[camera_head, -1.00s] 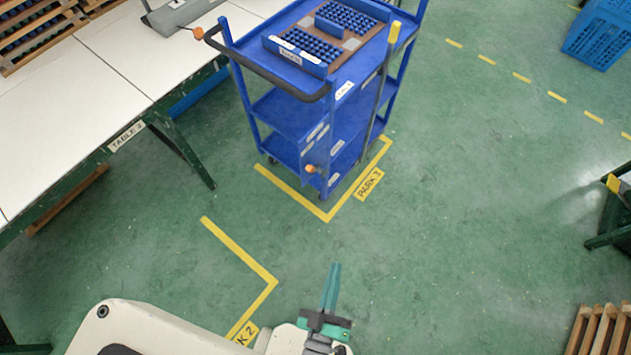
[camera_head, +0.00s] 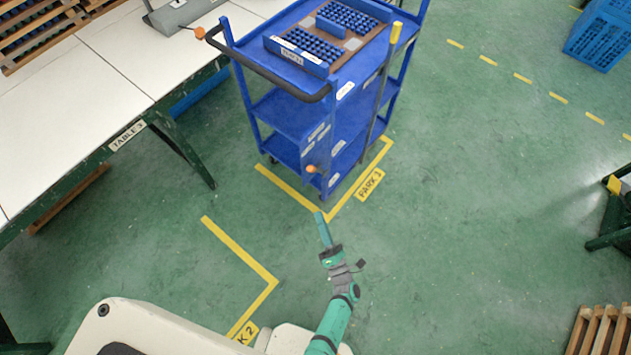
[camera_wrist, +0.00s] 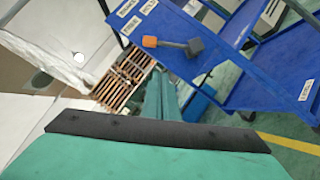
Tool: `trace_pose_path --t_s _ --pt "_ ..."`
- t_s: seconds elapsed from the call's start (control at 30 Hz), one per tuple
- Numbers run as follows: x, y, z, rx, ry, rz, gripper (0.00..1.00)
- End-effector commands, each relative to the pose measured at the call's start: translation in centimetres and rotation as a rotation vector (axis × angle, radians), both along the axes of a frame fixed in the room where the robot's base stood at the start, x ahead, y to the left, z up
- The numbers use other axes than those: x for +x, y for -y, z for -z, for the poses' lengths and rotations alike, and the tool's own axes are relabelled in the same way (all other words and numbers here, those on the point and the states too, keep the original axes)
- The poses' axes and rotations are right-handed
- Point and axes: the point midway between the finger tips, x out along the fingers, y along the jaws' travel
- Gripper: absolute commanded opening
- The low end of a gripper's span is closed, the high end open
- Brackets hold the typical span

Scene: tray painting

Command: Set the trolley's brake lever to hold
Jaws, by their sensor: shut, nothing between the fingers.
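The knob lies nearer the lower left label (camera_wrist: 131,25), which is hard to read. My gripper (camera_head: 320,216) is shut and empty, over the floor just short of the trolley's near end, apart from the lever.
A tray of dark blue pieces (camera_head: 335,30) sits on top. White TABLE 3 (camera_head: 100,65) is at left. A wooden pallet (camera_head: 603,330) lies at lower right.

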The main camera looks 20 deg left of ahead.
Motion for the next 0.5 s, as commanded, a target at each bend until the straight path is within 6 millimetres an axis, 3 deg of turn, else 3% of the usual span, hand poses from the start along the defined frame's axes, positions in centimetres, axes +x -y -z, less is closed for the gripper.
trace_pose_path --t_s 0.5 --pt "0.61 -0.74 -0.14 -0.007 0.007 -0.009 0.00"
